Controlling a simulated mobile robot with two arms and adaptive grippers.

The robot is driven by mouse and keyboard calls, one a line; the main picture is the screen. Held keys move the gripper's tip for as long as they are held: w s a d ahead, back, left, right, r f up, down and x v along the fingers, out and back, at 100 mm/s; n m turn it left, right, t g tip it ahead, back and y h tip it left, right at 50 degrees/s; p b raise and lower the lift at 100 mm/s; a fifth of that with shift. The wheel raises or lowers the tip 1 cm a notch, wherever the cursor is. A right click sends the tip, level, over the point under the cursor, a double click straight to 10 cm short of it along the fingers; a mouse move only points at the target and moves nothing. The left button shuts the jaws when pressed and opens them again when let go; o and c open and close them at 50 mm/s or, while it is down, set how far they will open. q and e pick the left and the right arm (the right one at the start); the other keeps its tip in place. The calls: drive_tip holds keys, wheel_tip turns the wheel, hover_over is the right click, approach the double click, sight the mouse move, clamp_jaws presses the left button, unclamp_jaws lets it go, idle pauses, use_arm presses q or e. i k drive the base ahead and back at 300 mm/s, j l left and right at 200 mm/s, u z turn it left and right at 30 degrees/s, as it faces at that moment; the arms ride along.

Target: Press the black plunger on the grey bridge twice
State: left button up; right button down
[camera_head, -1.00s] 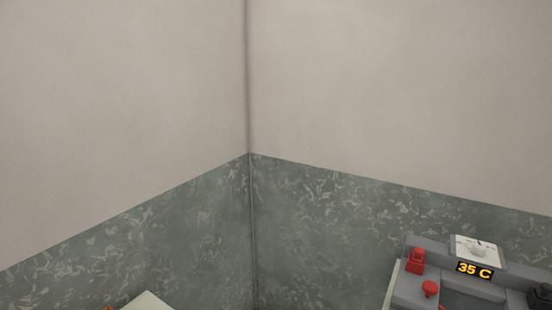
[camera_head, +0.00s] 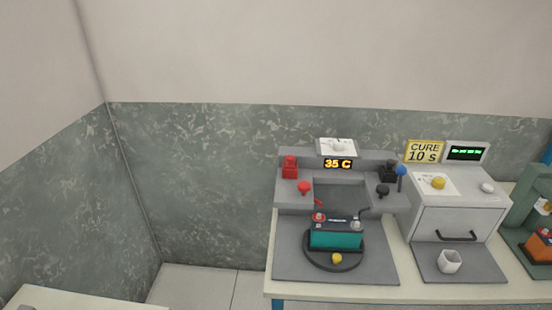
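The grey bridge (camera_head: 340,167) stands at the back of a bench, with a lit "35 C" display on its front. A black plunger (camera_head: 382,190) with a round cap is on the right side of the bridge. A red plunger (camera_head: 304,187) is on the left side. Behind them sit a red block (camera_head: 289,167) and a black block (camera_head: 387,171). A teal battery (camera_head: 336,237) with red and dark terminals sits on a round black plate below the bridge. Neither gripper shows in this view.
A blue-topped lever (camera_head: 401,175) stands close to the right of the black plunger. Further right is a grey-white box (camera_head: 459,220) with a yellow knob, a handled front and a "CURE 10 S" sign (camera_head: 424,151). A white cup (camera_head: 449,261) stands before it. Open floor lies left of the bench.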

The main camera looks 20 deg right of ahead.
sight(382, 190)
drive_tip(key=z, duration=1.25)
